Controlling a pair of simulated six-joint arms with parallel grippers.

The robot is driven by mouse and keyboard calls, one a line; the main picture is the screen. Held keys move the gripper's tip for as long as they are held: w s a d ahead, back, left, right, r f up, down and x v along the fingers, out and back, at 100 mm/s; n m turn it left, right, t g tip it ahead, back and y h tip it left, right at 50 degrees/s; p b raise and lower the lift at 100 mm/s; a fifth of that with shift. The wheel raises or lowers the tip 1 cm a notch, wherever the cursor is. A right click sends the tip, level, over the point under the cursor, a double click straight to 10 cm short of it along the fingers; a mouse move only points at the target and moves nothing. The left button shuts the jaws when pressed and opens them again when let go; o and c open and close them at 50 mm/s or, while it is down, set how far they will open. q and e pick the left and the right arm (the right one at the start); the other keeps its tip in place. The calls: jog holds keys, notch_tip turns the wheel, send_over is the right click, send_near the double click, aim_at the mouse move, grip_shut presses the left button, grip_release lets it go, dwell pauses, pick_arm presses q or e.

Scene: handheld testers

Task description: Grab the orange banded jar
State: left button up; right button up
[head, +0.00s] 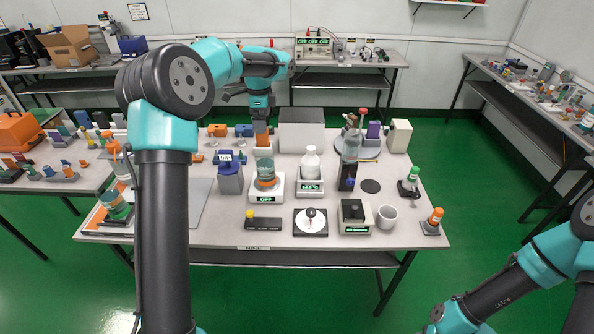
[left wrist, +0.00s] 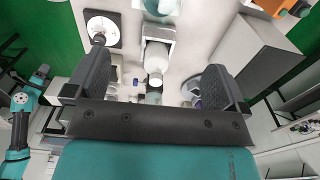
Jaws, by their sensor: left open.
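A teal jar with an orange band (head: 266,174) stands upright on a white scale (head: 265,196) whose display reads OFF, left of the table's middle in the head view. A second teal jar with an orange band (head: 115,206) rests tilted at the table's left edge. My left gripper (head: 261,118) hangs above the back of the table, beyond the first jar and apart from it. In the left wrist view its dark fingers (left wrist: 157,72) are spread and empty, with a white bottle (left wrist: 156,58) seen between them. A teal round thing shows at the top edge. My right gripper is outside the views.
A white bottle on a scale (head: 310,163) stands right of the jar. A blue-topped grey device (head: 230,175) is close on its left. A grey box (head: 301,133) stands behind. Several small instruments line the front, including a white cup (head: 387,217).

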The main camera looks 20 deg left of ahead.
pick_arm(q)
jog(key=shift+a+r, duration=0.1)
send_near(265, 160)
jog(key=shift+s+d+f, duration=0.45)
jog(key=shift+s+f, duration=0.15)
jog(key=shift+s, duration=0.05)
jog(key=shift+s+d+f, duration=0.45)
jog(key=shift+s+f, duration=0.1)
jog(key=shift+s, duration=0.05)
jog(key=shift+s+a+f, duration=0.1)
jog(key=shift+s+f, duration=0.05)
jog(key=shift+f, duration=2.45)
